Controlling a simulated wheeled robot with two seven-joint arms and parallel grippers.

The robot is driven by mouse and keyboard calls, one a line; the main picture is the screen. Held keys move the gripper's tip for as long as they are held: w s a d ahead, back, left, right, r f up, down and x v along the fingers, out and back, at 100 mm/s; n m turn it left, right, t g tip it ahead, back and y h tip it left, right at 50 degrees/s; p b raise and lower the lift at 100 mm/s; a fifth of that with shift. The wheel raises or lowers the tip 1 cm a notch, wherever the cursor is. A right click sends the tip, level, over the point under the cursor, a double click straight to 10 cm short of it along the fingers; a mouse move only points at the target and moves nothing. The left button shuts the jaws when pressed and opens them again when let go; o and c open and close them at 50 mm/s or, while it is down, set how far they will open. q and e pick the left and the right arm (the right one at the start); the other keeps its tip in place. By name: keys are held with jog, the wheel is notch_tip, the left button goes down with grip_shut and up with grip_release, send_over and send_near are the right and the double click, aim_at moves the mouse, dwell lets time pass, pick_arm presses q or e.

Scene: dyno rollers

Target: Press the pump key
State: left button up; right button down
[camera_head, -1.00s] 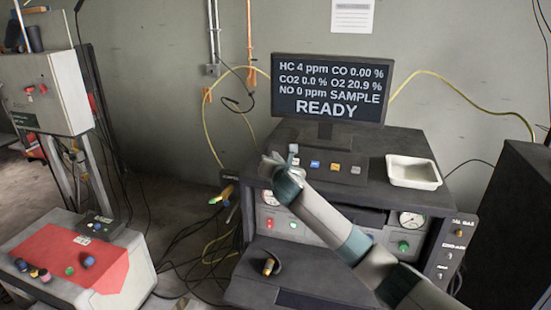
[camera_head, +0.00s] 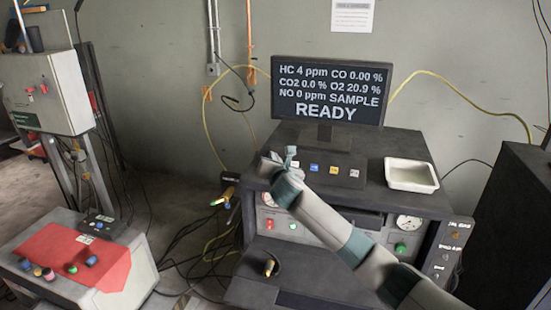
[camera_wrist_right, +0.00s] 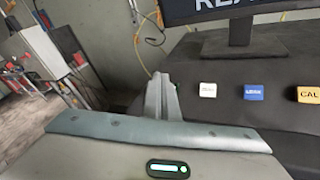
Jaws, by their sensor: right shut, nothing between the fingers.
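A row of keys sits on the front of the dark analyzer console: a blue key (camera_head: 314,167), an orange key (camera_head: 334,170) and a whitish key (camera_head: 354,173) at the right end. The wrist view shows a white key (camera_wrist_right: 207,90) at the left end, then the blue key (camera_wrist_right: 253,92) and an orange key marked CAL (camera_wrist_right: 309,95). The labels on the other keys are too small to read surely. My right gripper (camera_head: 290,153) is shut and empty at the left end of the row. In the wrist view its fingers (camera_wrist_right: 162,95) stand left of the white key, apart from it.
The monitor (camera_head: 327,90) reading READY stands behind the keys. A white tray (camera_head: 411,174) rests at the console's right. A dark cabinet (camera_head: 510,215) stands further right. A red-topped box (camera_head: 75,255) with several knobs is at the left.

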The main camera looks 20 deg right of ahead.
jog(key=shift+s+a+r+p, duration=0.25)
jog(key=shift+s+r+p, duration=0.15)
jog(key=shift+r+p, duration=0.3)
jog(key=shift+s+a+r+p, duration=0.5)
jog(key=shift+s+r+p, duration=0.25)
jog(key=shift+r, duration=0.15)
